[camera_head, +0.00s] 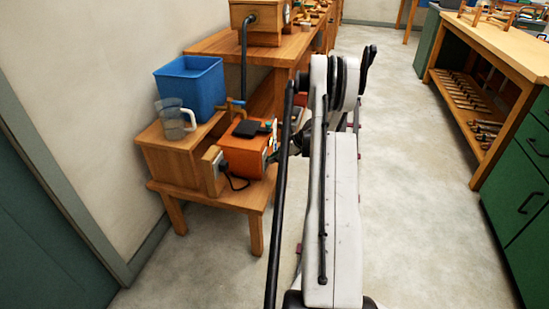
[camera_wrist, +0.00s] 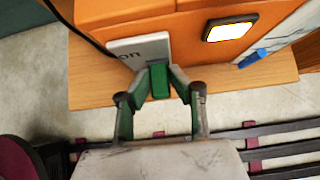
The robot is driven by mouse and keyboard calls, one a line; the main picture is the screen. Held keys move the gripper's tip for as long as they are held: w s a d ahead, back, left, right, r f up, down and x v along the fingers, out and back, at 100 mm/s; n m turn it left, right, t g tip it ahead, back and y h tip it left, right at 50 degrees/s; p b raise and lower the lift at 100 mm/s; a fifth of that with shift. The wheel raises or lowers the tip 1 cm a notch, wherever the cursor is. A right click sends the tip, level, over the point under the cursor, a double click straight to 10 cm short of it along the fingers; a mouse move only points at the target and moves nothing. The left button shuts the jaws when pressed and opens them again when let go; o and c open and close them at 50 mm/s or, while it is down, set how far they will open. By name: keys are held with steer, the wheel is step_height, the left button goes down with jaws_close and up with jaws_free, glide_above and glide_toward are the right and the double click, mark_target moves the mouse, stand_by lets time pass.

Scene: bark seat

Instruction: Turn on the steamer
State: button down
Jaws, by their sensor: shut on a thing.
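The steamer appears to be the orange box (camera_head: 240,153) on a low wooden stand, with a dark cap on top. In the wrist view its orange body (camera_wrist: 130,12) fills the top and bears a bright pale window in a dark frame (camera_wrist: 231,27). A grey plate (camera_wrist: 135,50) with the letters "on" stands out from it. My gripper (camera_wrist: 160,80) has its fingertips closed around a small green switch-like piece (camera_wrist: 160,84) beside the plate. Green finger pads make its outline hard to separate. In the head view my arm hides the gripper.
A blue bin (camera_head: 190,88) and a clear jug (camera_head: 173,118) stand left of the steamer. Green cabinets (camera_head: 520,185) stand at right. The floor between is clear.

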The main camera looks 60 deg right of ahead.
steer(key=shift+w+r+g+h, duration=0.1)
steer(key=shift+r+g+h, duration=0.2)
steer(key=shift+g, duration=0.6)
steer(key=shift+p, duration=0.3)
steer(key=c, duration=1.6)
jaws_free()
steer(key=v, duration=1.2)
steer(key=shift+w, duration=0.2)
